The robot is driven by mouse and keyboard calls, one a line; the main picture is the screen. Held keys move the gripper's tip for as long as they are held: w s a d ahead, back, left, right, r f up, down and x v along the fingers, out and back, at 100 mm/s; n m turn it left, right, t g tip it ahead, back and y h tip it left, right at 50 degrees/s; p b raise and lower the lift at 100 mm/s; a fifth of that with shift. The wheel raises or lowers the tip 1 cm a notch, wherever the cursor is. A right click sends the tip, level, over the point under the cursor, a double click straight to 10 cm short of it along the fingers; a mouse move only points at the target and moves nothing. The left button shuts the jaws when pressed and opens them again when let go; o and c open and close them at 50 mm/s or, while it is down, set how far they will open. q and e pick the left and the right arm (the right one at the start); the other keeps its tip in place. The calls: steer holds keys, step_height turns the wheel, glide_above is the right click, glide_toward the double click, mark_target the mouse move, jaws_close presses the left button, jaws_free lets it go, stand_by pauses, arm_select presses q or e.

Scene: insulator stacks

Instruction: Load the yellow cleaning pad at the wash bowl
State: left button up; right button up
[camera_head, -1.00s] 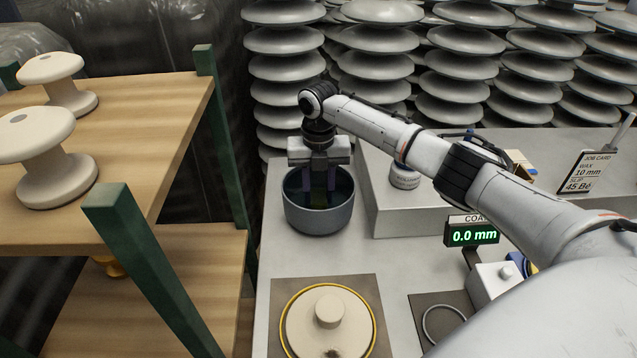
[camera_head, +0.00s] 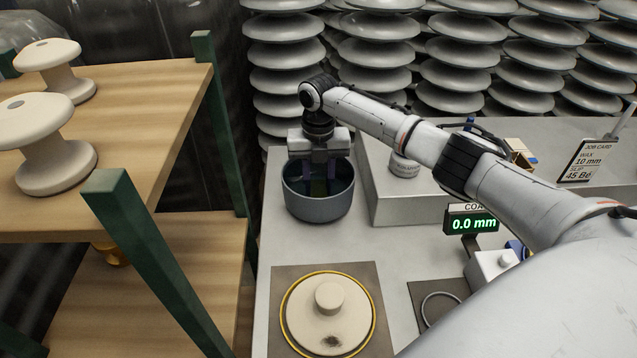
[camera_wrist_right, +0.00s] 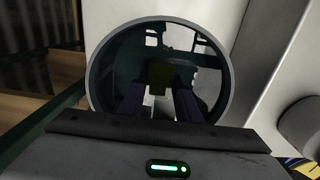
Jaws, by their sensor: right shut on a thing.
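The wash bowl (camera_head: 318,207) is a dark grey round bowl on the grey bench, and it also shows in the right wrist view (camera_wrist_right: 97,92). It holds dark liquid with reflections. My right gripper (camera_head: 321,184) points straight down into the bowl, its fingers inside the rim. In the right wrist view the right gripper (camera_wrist_right: 160,98) is shut on the yellow cleaning pad (camera_wrist_right: 160,75), which looks dark olive between the fingertips, low in the bowl. Whether the pad touches the liquid is hard to tell. My left gripper is out of view.
A cream insulator (camera_head: 328,322) sits on a yellow-ringed turntable in front of the bowl. A raised grey block (camera_head: 405,208) with a small jar (camera_head: 404,166) stands right of the bowl. A wooden rack (camera_head: 150,130) with insulators is at left. A gauge (camera_head: 473,224) reads 0.0 mm.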

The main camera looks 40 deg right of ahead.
mark_target(319, 187)
steer(key=shift+f, duration=0.65)
stand_by(1.7)
steer(key=shift+r, duration=3.6)
